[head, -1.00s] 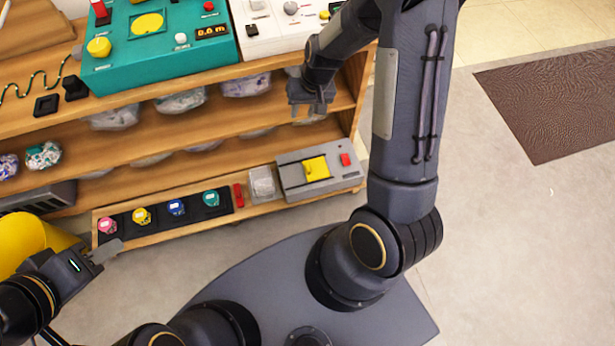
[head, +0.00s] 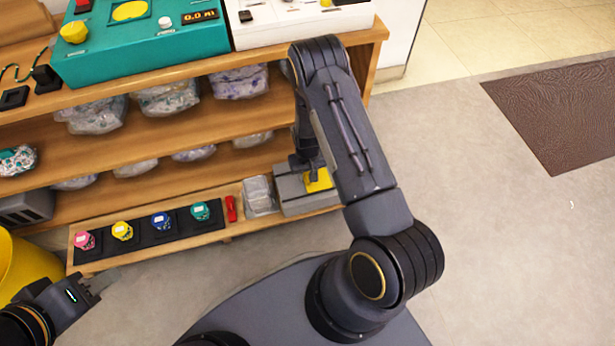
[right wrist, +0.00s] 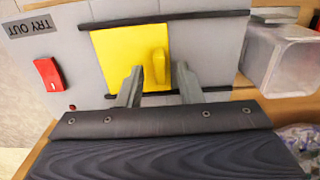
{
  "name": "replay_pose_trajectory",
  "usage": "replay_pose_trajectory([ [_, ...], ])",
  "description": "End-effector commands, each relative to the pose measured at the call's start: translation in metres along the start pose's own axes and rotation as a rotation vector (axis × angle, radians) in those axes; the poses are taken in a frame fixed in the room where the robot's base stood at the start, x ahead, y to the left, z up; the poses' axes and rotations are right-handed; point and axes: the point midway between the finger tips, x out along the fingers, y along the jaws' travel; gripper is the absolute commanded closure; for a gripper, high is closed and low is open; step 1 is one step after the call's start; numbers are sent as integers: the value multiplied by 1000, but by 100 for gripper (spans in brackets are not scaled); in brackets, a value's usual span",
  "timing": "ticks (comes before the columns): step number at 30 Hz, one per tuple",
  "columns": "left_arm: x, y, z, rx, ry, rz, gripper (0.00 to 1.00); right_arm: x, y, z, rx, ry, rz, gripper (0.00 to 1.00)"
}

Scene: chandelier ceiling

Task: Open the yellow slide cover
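The yellow slide cover (right wrist: 130,58) lies between two dark rails on a grey box (right wrist: 68,38) marked "TRY OUT". It has a raised yellow handle (right wrist: 160,66). My right gripper (right wrist: 160,80) is open, with one finger on each side of the handle in the right wrist view. Whether the fingers touch it I cannot tell. In the head view the cover (head: 318,181) is partly hidden by my right arm, and the gripper sits over it. My left gripper (head: 98,284) is at the lower left, away from the box; its finger gap is unclear.
A red button (right wrist: 47,74) is on the same box. A clear container (head: 258,195) and a red item (head: 231,208) stand beside it on the low shelf (head: 150,250). Shelves with bagged items rise above. A yellow bin (head: 22,265) is at the left.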

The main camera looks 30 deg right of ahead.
Motion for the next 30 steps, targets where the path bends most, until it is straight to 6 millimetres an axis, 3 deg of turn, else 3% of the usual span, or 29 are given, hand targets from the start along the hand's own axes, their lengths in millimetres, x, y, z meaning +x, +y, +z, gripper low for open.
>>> replay_pose_trajectory([
  [11, 2, -1, 1, 0, 0, 0, 64, 6, 0, 0, 0, 0, 0, 69],
  [18, 2, -1, 1, 0, 0, 0, 64, 6, 0, 0, 0, 0, 0, 100],
  [27, 2, -1, 1, 0, 0, 0, 64, 6, -1, 0, -1, 0, 0, 100],
  [30, 3, -1, 2, 0, 0, 0, 64, 7, -12, 0, -4, 0, -1, 100],
])
